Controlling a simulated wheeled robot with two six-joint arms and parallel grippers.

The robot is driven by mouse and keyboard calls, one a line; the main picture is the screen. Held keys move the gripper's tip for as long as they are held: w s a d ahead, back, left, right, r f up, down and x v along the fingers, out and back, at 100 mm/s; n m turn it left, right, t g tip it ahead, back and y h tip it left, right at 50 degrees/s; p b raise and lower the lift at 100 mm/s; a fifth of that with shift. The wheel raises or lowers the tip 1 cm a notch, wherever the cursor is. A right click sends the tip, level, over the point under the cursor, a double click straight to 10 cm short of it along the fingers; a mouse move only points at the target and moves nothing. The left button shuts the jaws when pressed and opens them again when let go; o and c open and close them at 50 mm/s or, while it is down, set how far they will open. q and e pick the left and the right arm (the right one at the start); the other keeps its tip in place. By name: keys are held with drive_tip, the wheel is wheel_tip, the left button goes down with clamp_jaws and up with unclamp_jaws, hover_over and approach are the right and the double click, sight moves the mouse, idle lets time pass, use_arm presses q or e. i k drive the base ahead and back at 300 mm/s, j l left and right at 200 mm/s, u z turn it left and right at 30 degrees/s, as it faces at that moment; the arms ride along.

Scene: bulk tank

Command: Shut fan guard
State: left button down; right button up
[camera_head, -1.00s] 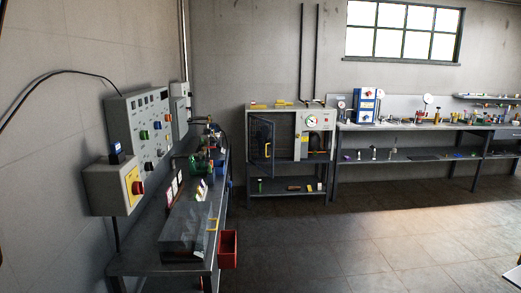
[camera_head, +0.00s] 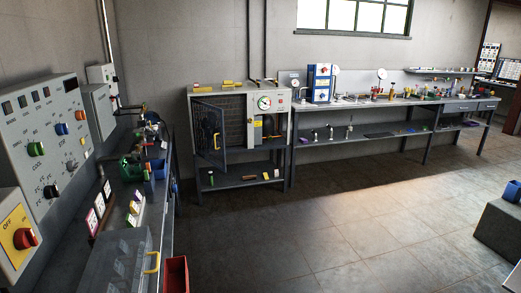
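The fan guard (camera_head: 208,134) is a dark mesh door on the left part of a grey cabinet unit (camera_head: 284,134) by the back wall. A round gauge (camera_head: 264,102) sits on the unit's upper right. The unit is some way off across the floor. Neither of my grippers is in view.
A workbench (camera_head: 174,195) with a grey toolbox (camera_head: 118,262), a red bin (camera_head: 176,274) and a control panel (camera_head: 45,140) runs along the left. A long bench (camera_head: 375,103) extends right of the unit. The floor (camera_head: 320,225) ahead is clear. A dark block (camera_head: 500,228) stands at right.

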sight(208, 125)
drive_tip(key=i+l+z, duration=0.1)
drive_tip(key=i+z, duration=0.2)
drive_tip(key=i, duration=0.85)
drive_tip(key=i+j+z, duration=0.15)
drive_tip(key=i+z, duration=0.15)
drive_tip(key=i, duration=0.85)
